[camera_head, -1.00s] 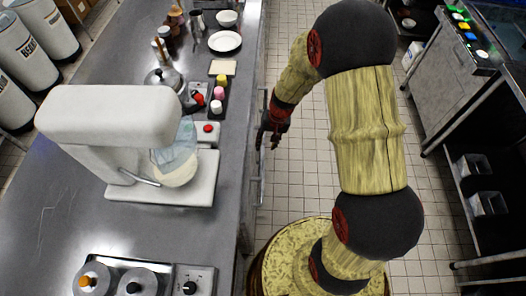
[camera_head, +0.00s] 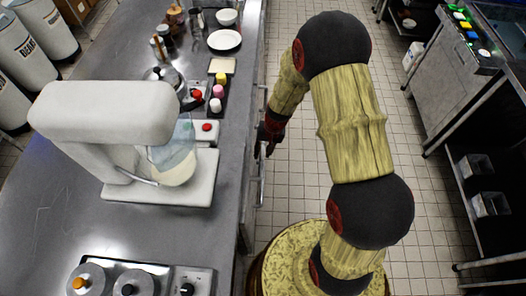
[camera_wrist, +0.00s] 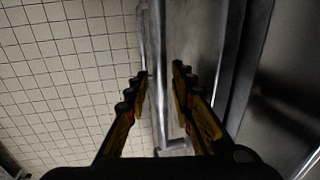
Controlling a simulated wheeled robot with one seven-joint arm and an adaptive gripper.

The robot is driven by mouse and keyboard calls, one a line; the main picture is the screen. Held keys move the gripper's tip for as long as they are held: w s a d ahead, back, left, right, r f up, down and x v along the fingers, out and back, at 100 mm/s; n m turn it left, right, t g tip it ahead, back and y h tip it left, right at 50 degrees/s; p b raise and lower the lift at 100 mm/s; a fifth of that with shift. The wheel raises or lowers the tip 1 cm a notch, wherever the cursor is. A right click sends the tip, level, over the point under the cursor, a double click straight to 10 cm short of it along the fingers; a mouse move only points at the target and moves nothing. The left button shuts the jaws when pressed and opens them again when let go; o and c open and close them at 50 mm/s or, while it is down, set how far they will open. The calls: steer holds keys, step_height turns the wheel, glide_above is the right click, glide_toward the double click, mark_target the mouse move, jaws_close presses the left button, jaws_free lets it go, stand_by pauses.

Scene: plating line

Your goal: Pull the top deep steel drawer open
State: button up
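My gripper (camera_head: 266,140) is low beside the counter's aisle side in the head view. In the wrist view my gripper (camera_wrist: 159,72) has its two dark, yellow-sided fingers apart, one on each side of a long steel bar handle (camera_wrist: 158,90). There is a visible gap between the fingers and the bar. The steel drawer front (camera_wrist: 203,45) lies to the right of the handle. In the head view the handle (camera_head: 262,182) shows as a thin bar below the counter edge. The drawer front is mostly hidden there under the counter top.
The steel counter (camera_head: 60,215) carries a white stand mixer (camera_head: 105,115), small coloured jars (camera_head: 216,105) and a white plate (camera_head: 224,40). The tiled aisle floor (camera_head: 300,175) is clear. A steel cabinet (camera_head: 450,75) and shelving stand on the right.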

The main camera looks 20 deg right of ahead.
jaws_close()
stand_by(0.6)
